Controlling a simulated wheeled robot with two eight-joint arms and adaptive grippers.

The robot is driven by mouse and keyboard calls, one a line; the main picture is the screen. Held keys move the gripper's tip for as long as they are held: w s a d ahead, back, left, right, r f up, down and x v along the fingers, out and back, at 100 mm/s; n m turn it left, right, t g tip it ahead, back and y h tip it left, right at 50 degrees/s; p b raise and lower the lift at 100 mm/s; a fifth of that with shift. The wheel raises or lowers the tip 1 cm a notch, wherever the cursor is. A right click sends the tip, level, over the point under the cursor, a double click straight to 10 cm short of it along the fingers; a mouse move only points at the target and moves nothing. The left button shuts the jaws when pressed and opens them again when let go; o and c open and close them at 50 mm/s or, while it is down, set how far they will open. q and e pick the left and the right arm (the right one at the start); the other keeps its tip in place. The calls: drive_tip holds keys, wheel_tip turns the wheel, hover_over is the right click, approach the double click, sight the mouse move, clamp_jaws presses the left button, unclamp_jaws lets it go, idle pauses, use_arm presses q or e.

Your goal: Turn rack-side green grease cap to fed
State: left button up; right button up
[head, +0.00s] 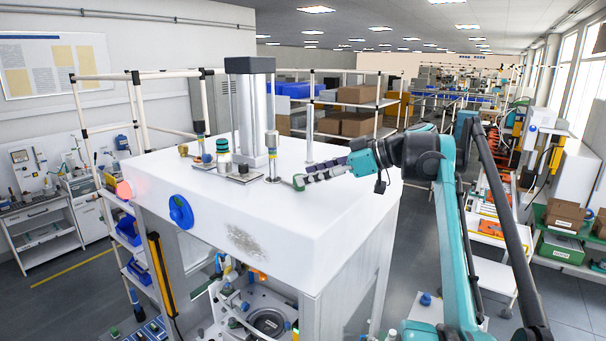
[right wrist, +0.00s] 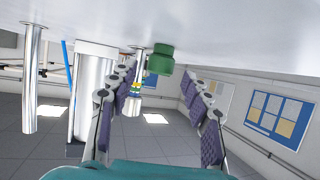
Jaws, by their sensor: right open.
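A small green grease cap (head: 299,182) sits on the white top of the press near its right front part. It also shows in the right wrist view (right wrist: 160,61) as a short dark green cylinder against the white surface. My right gripper (head: 312,176) reaches in low from the right with its fingers close to this cap. In the right wrist view its fingers (right wrist: 158,78) are spread, with the cap between and slightly beyond the tips. I cannot tell whether a finger touches it. Any mark on the cap is too small to read. My left gripper is not in view.
The tall press cylinder (head: 257,115) stands behind the cap.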

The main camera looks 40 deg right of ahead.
drive_tip(key=shift+w+a+f, duration=0.3)
drive_tip(key=shift+w, duration=0.25)
drive_tip(key=shift+w+a+f, duration=0.1)
drive_tip(key=shift+w+a, duration=0.05)
drive_tip(key=shift+w, duration=0.15)
clamp_jaws()
drive_tip(key=shift+s+m+t+h, duration=0.1)
drive_tip(key=shift+m+t+h, duration=0.2)
drive_tip(key=shift+m+h, duration=0.15)
drive_tip(key=shift+a+m+t+h+b, duration=0.3)
drive_tip(key=shift+m+t+h, duration=0.1)
drive_tip(key=shift+m+h, duration=0.5)
drive_tip(key=shift+s+a+m+t+h, duration=0.1)
drive_tip(key=shift+m+t+h, duration=0.3)
drive_tip(key=shift+m+h, duration=1.55)
drive_tip(key=shift+h, duration=0.4)
